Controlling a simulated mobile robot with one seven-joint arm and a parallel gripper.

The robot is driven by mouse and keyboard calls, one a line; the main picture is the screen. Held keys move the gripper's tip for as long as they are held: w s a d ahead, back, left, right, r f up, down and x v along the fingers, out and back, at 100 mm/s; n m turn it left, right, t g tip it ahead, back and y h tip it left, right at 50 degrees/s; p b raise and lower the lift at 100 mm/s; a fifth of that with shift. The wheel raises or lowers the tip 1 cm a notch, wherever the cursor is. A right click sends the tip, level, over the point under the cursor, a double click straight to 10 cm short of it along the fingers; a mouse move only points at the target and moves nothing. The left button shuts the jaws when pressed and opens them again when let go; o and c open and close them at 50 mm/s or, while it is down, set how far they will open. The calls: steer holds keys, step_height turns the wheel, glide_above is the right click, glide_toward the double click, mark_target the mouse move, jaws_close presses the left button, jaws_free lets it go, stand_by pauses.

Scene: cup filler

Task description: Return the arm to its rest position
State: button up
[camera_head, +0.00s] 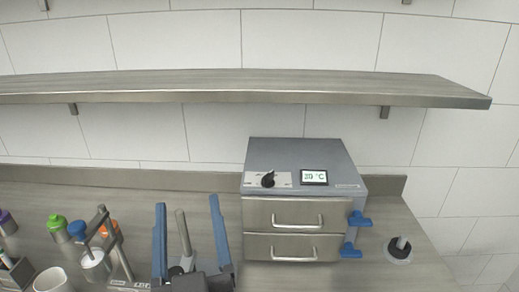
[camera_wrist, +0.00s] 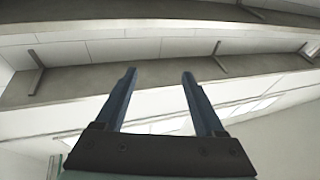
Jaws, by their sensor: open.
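My gripper (camera_head: 188,229) shows at the bottom of the head view, its two blue fingers pointing up and spread apart. It is open and looks empty. The wrist view also shows my gripper (camera_wrist: 158,84), with a clear gap between the fingers. A grey metal rod (camera_head: 183,232) shows between the fingers in the head view; it appears to stand behind them on the counter. The rest of my arm is out of view in the head view.
A steel box with two drawers (camera_head: 297,212) and blue side handles stands right of my gripper. Left are coloured-cap bottles (camera_head: 57,228), a metal stand (camera_head: 103,240) and a white cup (camera_head: 53,279). A long shelf (camera_head: 240,88) runs above. A small round-based post (camera_head: 399,249) stands at right.

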steer(key=s+d+r+m+t+h+p, duration=0.1)
steer(key=s+d+r+t+h, duration=0.1)
steer(key=r, duration=0.8)
steer(key=s+d+r+m+t+h, duration=0.1)
steer(key=d+r, duration=0.3)
steer(key=r, duration=0.6)
steer(key=s+d+r+m+t+h+p, duration=0.1)
steer(key=s+d+r+t+h, duration=0.1)
steer(key=r, duration=0.8)
steer(key=shift+s+d+t+h+p, duration=0.3)
steer(key=shift+s+d+t, duration=0.15)
steer(key=shift+d+t, duration=0.3)
